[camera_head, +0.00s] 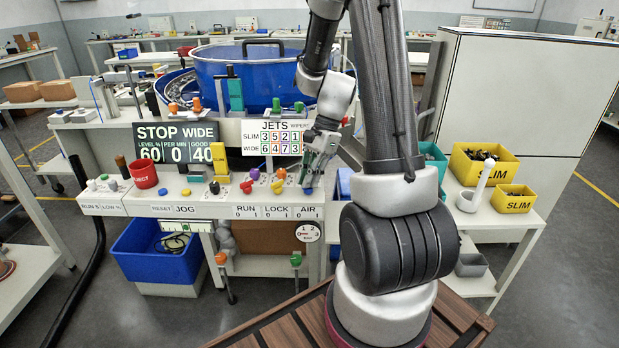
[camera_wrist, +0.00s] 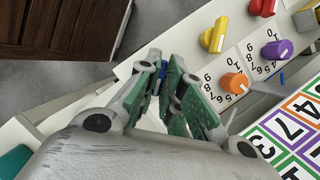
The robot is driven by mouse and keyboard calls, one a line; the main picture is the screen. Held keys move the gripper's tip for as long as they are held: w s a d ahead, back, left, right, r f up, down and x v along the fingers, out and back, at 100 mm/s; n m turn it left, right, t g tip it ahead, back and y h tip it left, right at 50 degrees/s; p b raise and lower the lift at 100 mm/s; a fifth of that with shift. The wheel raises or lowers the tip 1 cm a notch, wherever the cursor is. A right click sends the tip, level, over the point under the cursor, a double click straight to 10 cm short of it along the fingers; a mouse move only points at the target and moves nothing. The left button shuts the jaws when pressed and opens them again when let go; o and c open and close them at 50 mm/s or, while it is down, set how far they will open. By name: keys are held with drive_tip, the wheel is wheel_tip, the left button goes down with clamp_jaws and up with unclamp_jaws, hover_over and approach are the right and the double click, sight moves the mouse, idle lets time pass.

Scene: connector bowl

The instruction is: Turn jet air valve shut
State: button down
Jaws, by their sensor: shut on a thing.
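The control panel has a label reading AIR (camera_head: 308,211) with 0 and 1 marks, at the right end of its front edge. A small blue knob (camera_head: 308,191) stands just above that label. My gripper (camera_head: 310,179) points down onto this knob from above. In the wrist view, my gripper (camera_wrist: 165,71) has its green-padded fingers close together, with a bit of blue between them. It is shut on the blue knob, which the fingers mostly hide. The knob's turn angle cannot be told.
A JETS number board (camera_head: 273,137) rises behind the panel. A large blue bowl (camera_head: 235,75) stands farther back. Yellow SLIM bins (camera_head: 512,204) are at the right.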

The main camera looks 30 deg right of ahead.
drive_tip(key=shift+n+g, duration=0.3)
drive_tip(key=shift+n, duration=0.3)
drive_tip(key=c, duration=1.6)
unclamp_jaws()
drive_tip(key=shift+o, duration=0.2)
drive_tip(key=v, duration=1.2)
